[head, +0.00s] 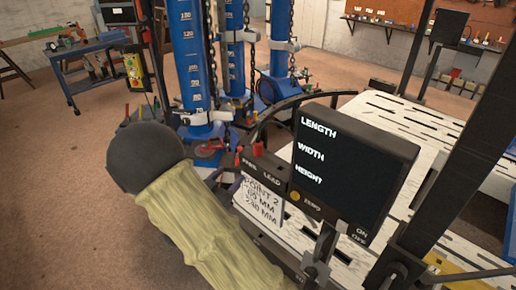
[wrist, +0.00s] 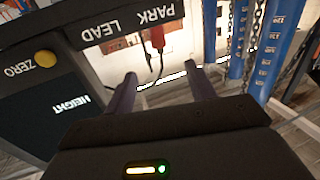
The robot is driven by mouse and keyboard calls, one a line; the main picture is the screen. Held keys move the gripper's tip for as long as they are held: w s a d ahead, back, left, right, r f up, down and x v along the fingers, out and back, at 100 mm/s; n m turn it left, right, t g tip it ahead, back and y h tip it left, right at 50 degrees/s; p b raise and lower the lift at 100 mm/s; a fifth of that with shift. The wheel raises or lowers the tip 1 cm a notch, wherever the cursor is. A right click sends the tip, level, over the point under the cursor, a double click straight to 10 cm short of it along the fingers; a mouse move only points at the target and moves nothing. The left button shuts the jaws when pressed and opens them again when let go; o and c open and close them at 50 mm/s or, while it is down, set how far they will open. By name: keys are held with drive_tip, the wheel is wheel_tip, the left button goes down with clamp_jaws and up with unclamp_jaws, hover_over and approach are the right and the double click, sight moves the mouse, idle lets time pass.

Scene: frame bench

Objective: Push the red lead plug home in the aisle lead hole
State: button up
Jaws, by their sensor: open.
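In the wrist view the red lead plug (wrist: 157,37) hangs at the edge of a dark box (wrist: 85,22), by the word PARK. A thin black lead trails from it. The word LEAD (wrist: 104,31) is on the same box, beside PARK. I cannot make out the lead hole itself in either view. My gripper (wrist: 160,82) is open and empty, its two purple fingers apart. The plug shows above the gap between the fingertips, not between them. In the head view the box with PARK and LEAD (head: 266,172) stands just right of my gripper, which is mostly hidden by my arm.
A dark display (head: 350,165) reading LENGTH, WIDTH and HEIGHT adjoins the box, with a yellow ZERO button (head: 295,196). A white slotted bench (head: 400,115) lies behind. Blue columns (head: 192,60) with chains stand behind my gripper. Open floor (head: 60,180) is at left.

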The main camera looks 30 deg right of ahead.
drive_tip(key=shift+s+r, duration=0.1)
drive_tip(key=shift+s, duration=0.05)
drive_tip(key=p, duration=0.4)
approach(255, 148)
drive_tip(key=x, duration=0.5)
drive_tip(key=shift+d+r, duration=0.1)
drive_tip(key=shift+d, duration=0.1)
drive_tip(key=shift+w+d, duration=0.3)
drive_tip(key=shift+d, duration=0.1)
